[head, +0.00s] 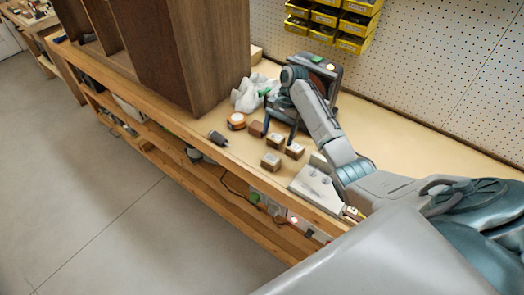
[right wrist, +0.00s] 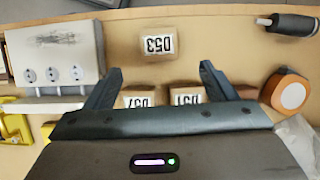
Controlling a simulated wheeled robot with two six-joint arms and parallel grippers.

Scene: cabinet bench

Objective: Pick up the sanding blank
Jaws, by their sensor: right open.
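Several small wooden blocks lie on the bench, and I cannot tell which is the sanding blank. One block labelled D53 (right wrist: 155,43) lies nearest the front edge; it also shows in the head view (head: 271,161). Two more, labelled D37 (right wrist: 138,90) and apparently D31 (right wrist: 187,89), lie side by side behind it, partly hidden by my gripper. A plain brown block (head: 256,129) lies to their left in the head view. My right gripper (right wrist: 161,70) is open and empty above the blocks, its fingertips towards D53; it also shows in the head view (head: 281,118). My left gripper is out of view.
An orange and white tape measure (head: 236,121) and a dark-handled tool (head: 218,138) lie left of the blocks. A pale panel with knobs (right wrist: 52,60) lies on the other side.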

